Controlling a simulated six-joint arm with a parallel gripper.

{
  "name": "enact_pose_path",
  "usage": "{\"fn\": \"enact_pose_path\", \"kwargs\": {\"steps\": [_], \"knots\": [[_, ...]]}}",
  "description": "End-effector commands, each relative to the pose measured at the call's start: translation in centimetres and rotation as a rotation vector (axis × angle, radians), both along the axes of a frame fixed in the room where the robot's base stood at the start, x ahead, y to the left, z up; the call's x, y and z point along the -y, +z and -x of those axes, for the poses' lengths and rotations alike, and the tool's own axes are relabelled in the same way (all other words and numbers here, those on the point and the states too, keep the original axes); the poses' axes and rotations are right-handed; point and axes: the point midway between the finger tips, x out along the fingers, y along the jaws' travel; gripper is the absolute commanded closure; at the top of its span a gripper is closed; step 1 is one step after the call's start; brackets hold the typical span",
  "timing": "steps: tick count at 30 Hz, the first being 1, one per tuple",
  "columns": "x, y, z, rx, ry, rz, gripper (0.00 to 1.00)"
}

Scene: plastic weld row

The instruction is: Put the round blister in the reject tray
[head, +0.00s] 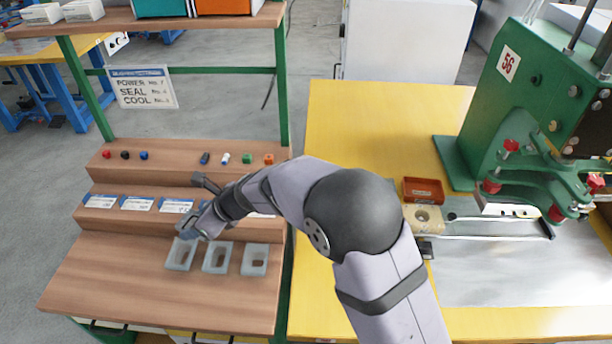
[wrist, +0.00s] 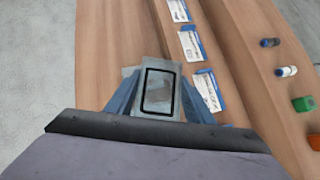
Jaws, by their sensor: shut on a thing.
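My gripper (head: 188,232) is low over the left end of the row of grey trays on the wooden bench. In the wrist view its blue fingers (wrist: 152,98) are shut on a grey piece (wrist: 160,88) with a black rounded-rectangle outline. I cannot tell whether this piece is the round blister. The left grey tray (head: 180,257), the middle grey tray (head: 217,258) and the right grey tray (head: 254,261) stand side by side. An orange-red tray (head: 423,190) is on the yellow table; I cannot tell which tray is the reject one.
White-and-blue cards (head: 136,203) line the bench step, with small coloured plugs (head: 205,158) above. A green press (head: 530,100) stands right on the yellow table (head: 370,130). A beige block (head: 428,222) with a round recess is beside the orange-red tray. My arm spans bench and table.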

Motion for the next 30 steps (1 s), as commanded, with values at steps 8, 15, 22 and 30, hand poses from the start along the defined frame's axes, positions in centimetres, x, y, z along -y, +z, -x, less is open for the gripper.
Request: {"fn": "enact_pose_path", "kwargs": {"steps": [8, 15, 22, 30], "knots": [[10.7, 0.8, -9.0, -0.004, -0.29, -0.006, 0.76], [19.5, 1.3, -13.6, -0.006, -0.497, -0.01, 0.76], [26.4, 1.1, -18.4, -0.016, -0.655, -0.003, 0.76], [36.6, 0.6, -23.3, -0.023, -0.863, 0.007, 0.76]]}}
